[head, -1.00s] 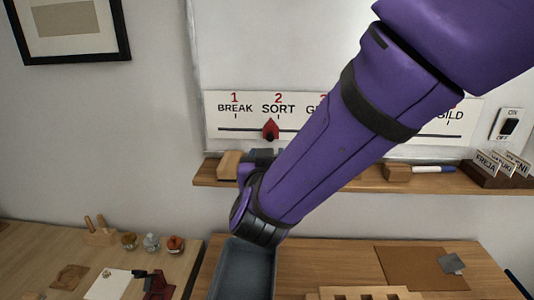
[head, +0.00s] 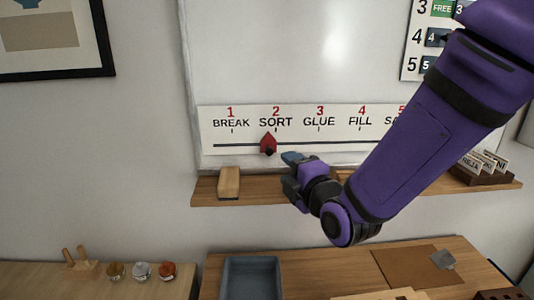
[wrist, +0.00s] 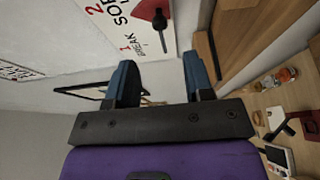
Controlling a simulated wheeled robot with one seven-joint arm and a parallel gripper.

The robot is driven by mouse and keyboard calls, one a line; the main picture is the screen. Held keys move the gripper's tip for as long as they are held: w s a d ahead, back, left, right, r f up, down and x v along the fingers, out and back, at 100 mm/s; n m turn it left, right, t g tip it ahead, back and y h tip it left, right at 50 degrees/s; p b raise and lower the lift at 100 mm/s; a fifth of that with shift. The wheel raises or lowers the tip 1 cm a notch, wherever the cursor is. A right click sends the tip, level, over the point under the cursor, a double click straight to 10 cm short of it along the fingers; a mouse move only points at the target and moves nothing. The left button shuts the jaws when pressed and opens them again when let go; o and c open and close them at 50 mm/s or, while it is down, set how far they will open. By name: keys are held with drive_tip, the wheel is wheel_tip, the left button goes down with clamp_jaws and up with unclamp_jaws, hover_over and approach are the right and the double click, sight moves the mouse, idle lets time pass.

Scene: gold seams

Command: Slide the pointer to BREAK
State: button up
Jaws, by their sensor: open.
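The red pointer (head: 268,144) sits on the dark slot line of the white strip (head: 345,137), under 2 SORT. The word BREAK (head: 231,123) is one step to its left, under the number 1. My gripper (head: 291,158) is just right of and slightly below the pointer, apart from it and empty. In the wrist view my gripper (wrist: 160,80) shows its two blue fingers spread wide with nothing between them.
A wooden shelf (head: 265,190) runs below the strip, with a wooden block (head: 229,182) at its left and a card holder (head: 480,172) at its right. A grey tray (head: 250,277) stands on the table below.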

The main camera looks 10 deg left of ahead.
sight(270, 153)
drive_tip(key=x, duration=0.9)
drive_tip(key=shift+w+a, duration=0.15)
drive_tip(key=shift+w, duration=0.05)
drive_tip(key=shift+c, duration=0.5)
